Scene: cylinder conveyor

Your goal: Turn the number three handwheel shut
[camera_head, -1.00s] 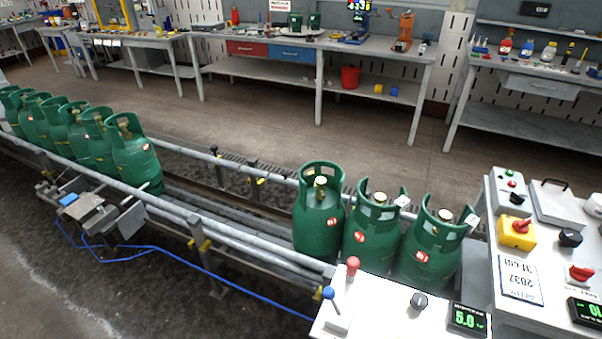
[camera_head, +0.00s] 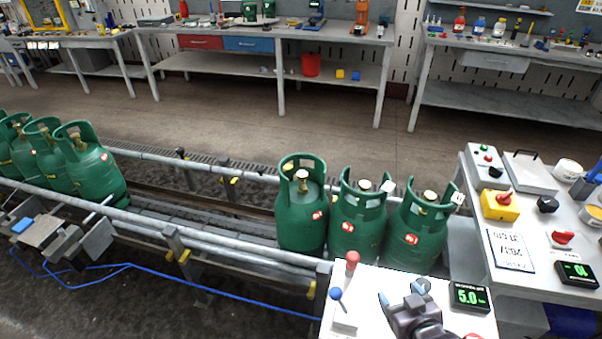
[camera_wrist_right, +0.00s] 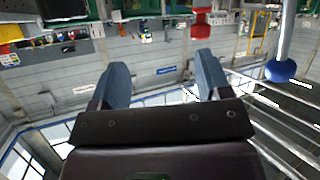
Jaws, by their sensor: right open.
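Three green gas cylinders stand upright in a row on the conveyor: a left one (camera_head: 301,222), a middle one (camera_head: 357,232) and a right one (camera_head: 414,238). Each has a pale round handwheel inside its collar: left (camera_head: 302,175), middle (camera_head: 365,186), right (camera_head: 430,196). I cannot read a number three on any of them. My right gripper (camera_head: 405,296) is open and empty over the white control panel, in front of the cylinders and apart from them. Its two blue-grey fingers stand wide apart in the right wrist view (camera_wrist_right: 163,78). My left gripper is not in view.
The white panel (camera_head: 365,276) bears a red-ball lever (camera_head: 352,257), a blue-ball lever (camera_head: 336,294) and a display (camera_head: 469,296). A bench with a yellow switch box (camera_head: 499,207) stands at right. More green cylinders (camera_head: 92,170) stand at left on the conveyor.

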